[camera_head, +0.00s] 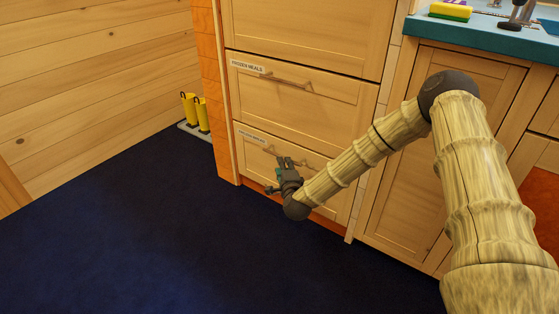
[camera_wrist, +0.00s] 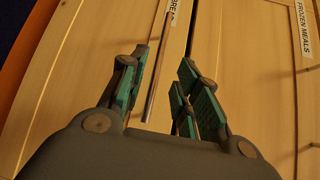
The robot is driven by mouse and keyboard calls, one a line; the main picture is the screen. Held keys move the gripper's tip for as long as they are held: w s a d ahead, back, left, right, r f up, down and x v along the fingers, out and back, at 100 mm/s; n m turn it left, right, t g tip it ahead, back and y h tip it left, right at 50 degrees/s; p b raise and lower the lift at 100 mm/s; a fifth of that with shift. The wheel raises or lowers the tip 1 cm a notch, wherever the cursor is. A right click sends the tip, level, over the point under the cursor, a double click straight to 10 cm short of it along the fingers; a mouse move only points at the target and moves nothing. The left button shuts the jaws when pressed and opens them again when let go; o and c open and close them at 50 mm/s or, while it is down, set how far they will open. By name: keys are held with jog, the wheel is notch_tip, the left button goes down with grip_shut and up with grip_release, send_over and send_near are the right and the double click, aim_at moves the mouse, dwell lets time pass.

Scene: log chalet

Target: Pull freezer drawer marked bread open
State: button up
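The bread drawer (camera_wrist: 92,45) is the lowest one in the head view (camera_head: 325,190). It looks shut. In the wrist view its label (camera_wrist: 174,12) is partly cut off and reads "BREA". Its long thin bar handle (camera_wrist: 158,72) runs down the picture. My gripper (camera_head: 281,172) is low in front of this drawer. In the wrist view my gripper (camera_wrist: 162,90) is open. The handle's lower end lies between its teal finger pads in the picture, with gaps visible on both sides. In the head view my gripper hides part of the drawer and handle.
The frozen meals drawer (camera_head: 310,105) sits directly above, shut, with its own bar handle (camera_head: 286,80). A cabinet door (camera_head: 430,150) stands to the right. Yellow objects (camera_head: 195,112) stand by the left wall. Dark blue floor (camera_head: 150,230) before the drawers is clear.

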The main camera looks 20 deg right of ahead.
jog(key=shift+w+d+f+b, duration=0.2)
jog(key=shift+w+b, duration=0.3)
jog(key=shift+w, duration=0.85)
jog(key=shift+w+d+f+b, duration=0.1)
jog(key=shift+w+f+b, duration=0.3)
jog(key=shift+w, duration=0.95)
jog(key=shift+w+d+f+b, duration=0.15)
jog(key=shift+w+b, duration=0.5)
jog(key=shift+w, duration=0.7)
jog(key=shift+r, duration=0.15)
grip_shut()
